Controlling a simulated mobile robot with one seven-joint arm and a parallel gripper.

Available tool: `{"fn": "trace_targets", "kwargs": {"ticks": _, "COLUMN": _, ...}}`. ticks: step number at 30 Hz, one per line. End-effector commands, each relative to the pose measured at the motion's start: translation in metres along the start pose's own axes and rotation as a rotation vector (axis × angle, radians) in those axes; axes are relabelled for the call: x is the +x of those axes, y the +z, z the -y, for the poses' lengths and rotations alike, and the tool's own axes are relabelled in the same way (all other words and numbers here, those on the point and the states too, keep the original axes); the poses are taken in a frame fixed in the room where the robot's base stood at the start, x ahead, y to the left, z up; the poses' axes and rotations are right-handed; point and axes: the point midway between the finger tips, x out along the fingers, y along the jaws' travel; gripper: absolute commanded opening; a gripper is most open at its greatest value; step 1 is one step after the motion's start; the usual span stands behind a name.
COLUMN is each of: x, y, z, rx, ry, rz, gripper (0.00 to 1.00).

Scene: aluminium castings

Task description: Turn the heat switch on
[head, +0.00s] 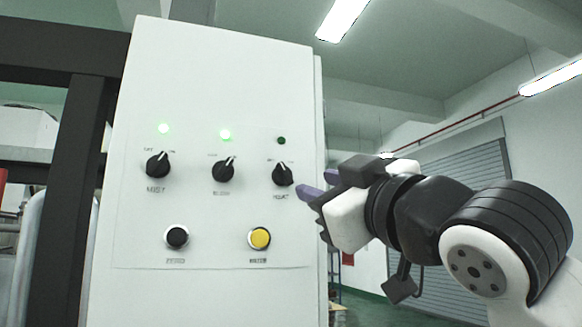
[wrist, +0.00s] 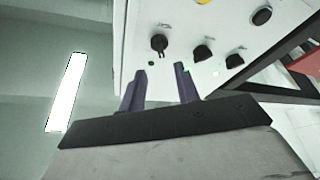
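The control panel (head: 220,90) is a white box with three black rotary switches in a row. The rightmost switch (head: 283,174) has a blurred label that may read heat; its pointer tips slightly up-left and the lamp (head: 281,140) above it is dark. This switch (wrist: 158,43) also shows in the wrist view, ahead of the gap between the fingers. My gripper (head: 314,186) is just right of the switch in the head view. In the wrist view my gripper (wrist: 160,69) has its two purple fingers apart with nothing between them. The fingers do not visibly touch the knob.
The left switch (head: 158,165) and middle switch (head: 223,170) point up-right, with lit green lamps above them. A black button (head: 177,237) and a yellow button (head: 259,238) sit below. A dark frame (head: 70,180) stands left of the panel. Open room lies to the right.

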Motion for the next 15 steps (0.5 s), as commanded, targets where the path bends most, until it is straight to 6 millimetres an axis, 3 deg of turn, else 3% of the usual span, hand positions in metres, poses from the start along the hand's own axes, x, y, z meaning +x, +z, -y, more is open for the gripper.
{"fn": "trace_targets", "kwargs": {"ticks": 6, "x": 0.049, "y": -0.004, "z": -0.002, "rx": 0.0, "ry": -0.001, "rz": 0.001, "gripper": 0.32}}
{"fn": "trace_targets", "kwargs": {"ticks": 15, "x": 0.084, "y": -0.001, "z": -0.001, "rx": 0.0, "ry": 0.0, "rz": -0.002, "gripper": 0.32}}
